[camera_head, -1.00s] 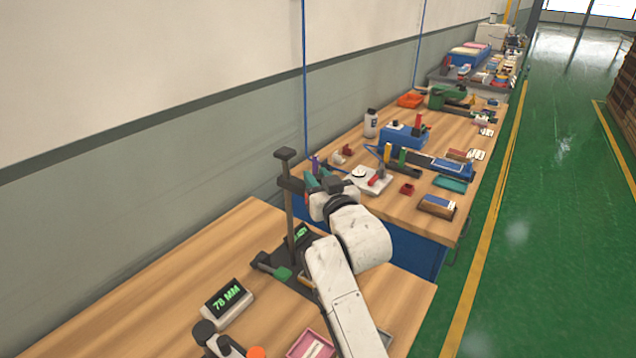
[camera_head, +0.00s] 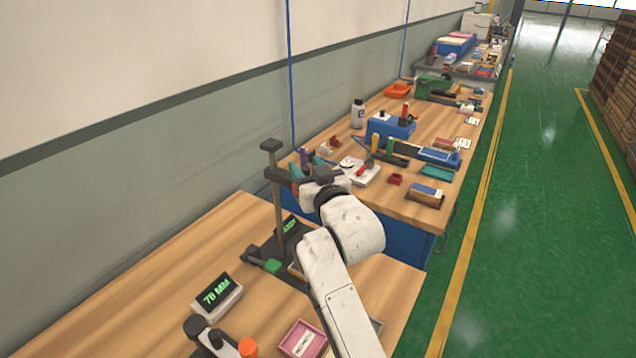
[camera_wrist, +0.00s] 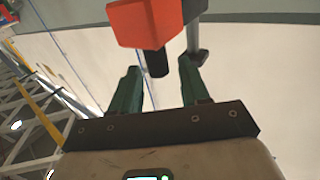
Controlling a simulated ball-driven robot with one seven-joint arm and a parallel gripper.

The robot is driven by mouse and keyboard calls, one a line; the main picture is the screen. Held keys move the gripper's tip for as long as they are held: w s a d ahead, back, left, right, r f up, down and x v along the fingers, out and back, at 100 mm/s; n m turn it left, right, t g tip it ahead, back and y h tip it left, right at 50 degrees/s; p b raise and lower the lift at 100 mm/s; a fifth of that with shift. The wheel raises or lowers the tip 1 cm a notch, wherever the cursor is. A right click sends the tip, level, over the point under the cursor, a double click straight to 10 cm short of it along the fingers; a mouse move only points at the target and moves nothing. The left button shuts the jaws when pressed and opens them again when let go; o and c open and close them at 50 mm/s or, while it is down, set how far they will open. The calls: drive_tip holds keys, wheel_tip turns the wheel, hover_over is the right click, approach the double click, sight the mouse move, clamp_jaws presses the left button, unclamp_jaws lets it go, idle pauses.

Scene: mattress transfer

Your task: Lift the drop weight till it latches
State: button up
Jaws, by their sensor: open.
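The drop tester stands on the near bench, with a dark upright post (camera_head: 277,205) and a flat cap on top. A dark piece juts from the post high up, beside my gripper (camera_head: 308,170). In the wrist view, an orange-red block with a dark round nose, apparently the drop weight (camera_wrist: 145,22), is just beyond the fingertips. The nose lies between the lines of the two green fingers. My gripper (camera_wrist: 160,78) is open, with nothing clearly held. In the head view my wrist hides most of the weight.
A display reading 78 MM (camera_head: 217,295) stands on the near bench, left of a pink tray (camera_head: 303,340). A green pad (camera_head: 273,266) is by the tester's base. A farther bench holds a blue box (camera_head: 390,127) and several tools. The green floor at right is clear.

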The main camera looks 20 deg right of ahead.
drive_tip(key=s+b, duration=0.1)
drive_tip(key=s, duration=0.8)
drive_tip(key=shift+s+d, duration=0.2)
drive_tip(key=shift+s, duration=0.05)
